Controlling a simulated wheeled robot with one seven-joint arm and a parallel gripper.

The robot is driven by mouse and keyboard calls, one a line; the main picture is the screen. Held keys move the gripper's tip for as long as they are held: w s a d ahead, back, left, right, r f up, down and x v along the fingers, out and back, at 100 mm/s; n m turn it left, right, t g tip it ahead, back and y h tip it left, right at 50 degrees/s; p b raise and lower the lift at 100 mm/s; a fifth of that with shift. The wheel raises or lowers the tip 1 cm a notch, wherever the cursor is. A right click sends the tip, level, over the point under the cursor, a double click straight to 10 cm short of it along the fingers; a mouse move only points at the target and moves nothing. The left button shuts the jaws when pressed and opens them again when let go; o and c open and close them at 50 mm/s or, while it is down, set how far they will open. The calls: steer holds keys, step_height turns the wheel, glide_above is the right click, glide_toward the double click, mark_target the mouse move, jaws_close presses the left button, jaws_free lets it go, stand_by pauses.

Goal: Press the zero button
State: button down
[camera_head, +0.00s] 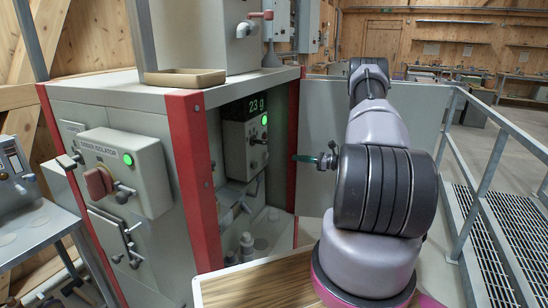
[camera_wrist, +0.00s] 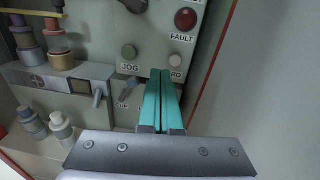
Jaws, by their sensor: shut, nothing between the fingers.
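The zero button is a small pale round button (camera_wrist: 175,57) on the grey control panel in the wrist view. Its label is partly covered by my fingers, so only the last letters show. My gripper (camera_wrist: 161,76) is shut and empty, its two teal fingers together just below and left of the button in the picture. I cannot tell whether the tips touch the panel. The zero button cannot be made out there.
A green JOG button (camera_wrist: 129,52) and a red FAULT lamp (camera_wrist: 186,19) are close by. A small lever (camera_wrist: 128,90) is left of my fingers. Red cabinet posts (camera_head: 192,180) frame the opening. A railing (camera_head: 490,160) runs along the right.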

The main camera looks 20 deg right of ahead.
mark_target(267, 156)
steer(key=d+f, duration=0.1)
steer(key=d+f+m+t, duration=0.1)
steer(key=f, duration=0.1)
steer(key=shift+w+d+h, duration=0.1)
steer(key=shift+w+h, duration=0.05)
steer(key=shift+h, duration=0.15)
steer(key=x, duration=1.4)
steer(key=shift+r, duration=0.1)
steer(key=shift+w, duration=0.1)
